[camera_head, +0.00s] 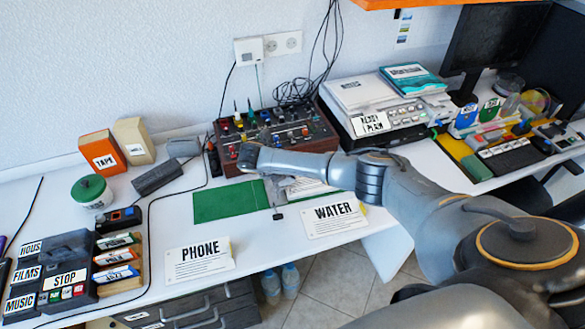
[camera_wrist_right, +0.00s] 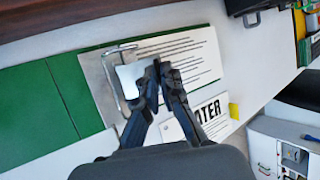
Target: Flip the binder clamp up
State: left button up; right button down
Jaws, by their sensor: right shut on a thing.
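A green binder (camera_head: 222,202) lies open on the white desk. In the wrist view its green cover (camera_wrist_right: 35,105) is at the left and a lined paper sheet (camera_wrist_right: 195,55) at the right. The metal binder clamp (camera_wrist_right: 113,85) is a bent wire beside a pale plate, at the sheet's left edge. My right gripper (camera_wrist_right: 160,70) has its fingers together at the pale plate's right side, shut on what seems to be part of the clamp; the fingers hide the contact. In the head view my right arm hides most of the clamp. My left gripper is not in view.
A panel with coloured knobs (camera_head: 305,135) is behind the binder. A labelled box (camera_head: 372,110) stands at the back. A black organiser (camera_head: 70,250) is at the left.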

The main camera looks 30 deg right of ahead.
jog(key=shift+w+a+h+b, duration=0.25)
jog(key=shift+a+h+b, duration=0.2)
jog(key=shift+a+h, duration=0.35)
jog(key=a+h+b, duration=0.1)
jog(key=h+b, duration=0.1)
jog(key=b, duration=0.1)
jog(key=a+n+h+b, duration=0.1)
jog(key=h+b, duration=0.1)
jog(key=b, duration=0.2)
jog(key=w+a+n+g+h+b, duration=0.1)
jog(key=h+b, duration=0.1)
jog(key=b, duration=0.1)
jog(key=shift+a+f+h, duration=0.2)
jog(key=shift+f+h, duration=0.1)
jog(key=shift+h, duration=0.1)
jog(key=shift+w+a+r+n+h+b, duration=0.1)
jog(key=shift+a+r+n+h+b, duration=0.2)
jog(key=shift+b, duration=0.6)
jog(key=shift+d+f, duration=0.1)
jog(key=c, duration=1.5)
grip_release()
